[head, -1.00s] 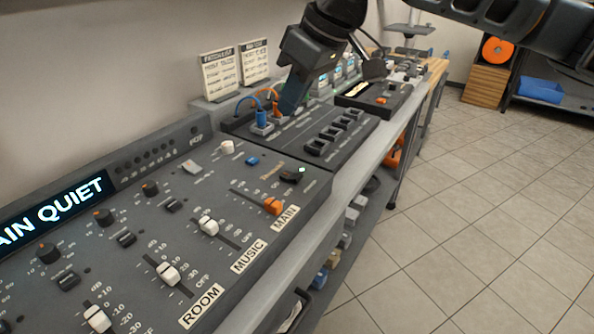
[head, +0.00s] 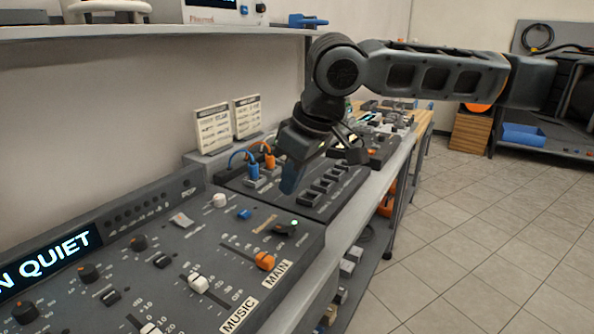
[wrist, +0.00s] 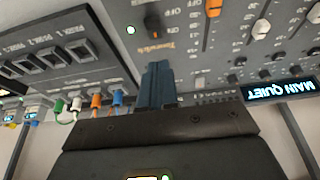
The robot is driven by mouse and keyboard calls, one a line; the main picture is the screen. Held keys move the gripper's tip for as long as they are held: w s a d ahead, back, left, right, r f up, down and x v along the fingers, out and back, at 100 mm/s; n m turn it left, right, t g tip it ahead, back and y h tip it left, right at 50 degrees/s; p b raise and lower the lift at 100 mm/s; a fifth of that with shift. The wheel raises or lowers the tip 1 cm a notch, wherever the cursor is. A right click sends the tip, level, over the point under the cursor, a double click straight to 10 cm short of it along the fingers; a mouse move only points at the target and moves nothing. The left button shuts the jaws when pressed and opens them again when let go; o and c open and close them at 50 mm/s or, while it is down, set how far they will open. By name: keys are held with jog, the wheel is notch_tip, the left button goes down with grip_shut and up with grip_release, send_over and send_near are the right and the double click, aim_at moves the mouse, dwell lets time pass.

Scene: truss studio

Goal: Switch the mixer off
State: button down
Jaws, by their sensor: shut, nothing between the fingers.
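The mixer (head: 210,270) is a dark sloping console at the lower left of the head view, and also fills the upper right of the wrist view (wrist: 235,50). Its display (head: 45,262) reads "QUIET" after a cut-off word; the wrist view shows "MAIN QUIET" upside down. A black switch (head: 284,229) sits near its right edge beside a lit green lamp (head: 294,222); it also shows in the wrist view (wrist: 152,24). The orange MAIN fader (head: 265,261) is below the switch. My gripper (head: 289,186) is shut and empty, above the console's far right end, apart from the switch.
A second panel (head: 345,182) with several black rockers and orange and blue plugged cables adjoins the mixer. Two cards (head: 228,122) stand behind it. A shelf (head: 150,32) overhangs at the upper left. The tiled floor at right is clear.

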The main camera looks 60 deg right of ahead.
send_over(285, 231)
notch_tip(285, 231, down, 5)
jog(key=shift+w, duration=0.1)
jog(key=shift+s+f+b, duration=0.4)
jog(key=shift+s+f, duration=0.2)
jog(key=shift+f, duration=0.35)
jog(key=shift+s+f, duration=0.25)
jog(key=shift+f, duration=0.4)
